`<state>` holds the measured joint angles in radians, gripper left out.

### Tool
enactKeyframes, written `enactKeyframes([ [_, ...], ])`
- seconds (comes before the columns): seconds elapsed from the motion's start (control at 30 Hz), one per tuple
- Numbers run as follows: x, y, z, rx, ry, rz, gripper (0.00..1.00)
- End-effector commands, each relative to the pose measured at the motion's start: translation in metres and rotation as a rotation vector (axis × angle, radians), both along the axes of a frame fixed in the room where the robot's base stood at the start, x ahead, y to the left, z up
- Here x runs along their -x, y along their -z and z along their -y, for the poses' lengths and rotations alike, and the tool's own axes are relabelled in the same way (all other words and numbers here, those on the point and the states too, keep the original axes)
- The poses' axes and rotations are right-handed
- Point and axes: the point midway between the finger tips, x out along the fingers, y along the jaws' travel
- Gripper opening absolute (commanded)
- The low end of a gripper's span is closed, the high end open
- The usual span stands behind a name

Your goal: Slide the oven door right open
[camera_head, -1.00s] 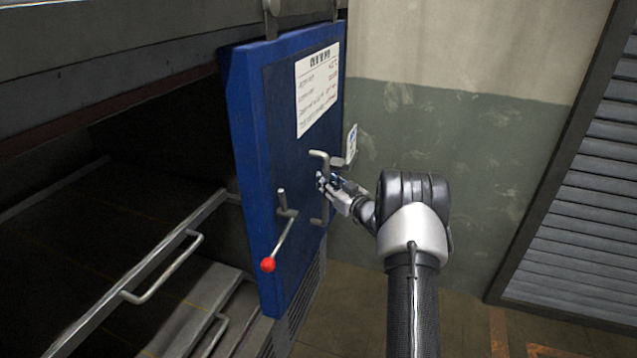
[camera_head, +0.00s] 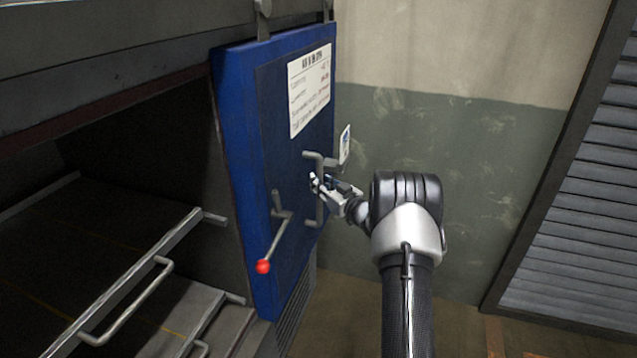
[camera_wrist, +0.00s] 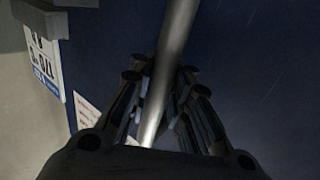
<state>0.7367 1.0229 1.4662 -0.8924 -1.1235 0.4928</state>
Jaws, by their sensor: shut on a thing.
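The blue oven door (camera_head: 275,130) hangs from rollers at the right of the dark oven opening in the head view. It carries a vertical grey handle (camera_head: 318,212) near its right edge, and a lever (camera_head: 278,238) with a red ball end to the left of that. My gripper (camera_head: 318,187) is shut around the handle's upright bar. In the wrist view the metal bar (camera_wrist: 172,50) passes between the fingers of my gripper (camera_wrist: 160,85), with the blue door surface (camera_wrist: 250,70) behind it.
Inside the oven opening is a rack (camera_head: 130,275) with metal rails. A green and beige wall (camera_head: 440,130) stands behind on the right, and a louvred grey panel (camera_head: 580,230) is at far right. The floor (camera_head: 450,320) between is clear.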

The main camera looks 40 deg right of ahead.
Motion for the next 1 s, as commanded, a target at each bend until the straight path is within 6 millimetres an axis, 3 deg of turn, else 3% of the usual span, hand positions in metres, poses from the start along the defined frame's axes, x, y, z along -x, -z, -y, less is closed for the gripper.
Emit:
enactKeyframes([
  [0.1, 0.002, 0.0, 0.007, -0.002, 0.014, -0.002, 0.0],
  [0.13, 0.002, 0.0, 0.006, -0.001, 0.014, -0.002, 0.17],
  [0.43, 0.001, 0.0, 0.004, -0.001, 0.009, -0.001, 0.37],
  [0.77, 0.002, 0.0, 0.002, 0.0, 0.004, -0.001, 0.38],
  [0.87, 0.01, -0.001, 0.003, -0.001, 0.005, 0.0, 0.38],
  [1.0, 0.034, -0.001, 0.005, -0.001, 0.007, -0.002, 0.38],
])
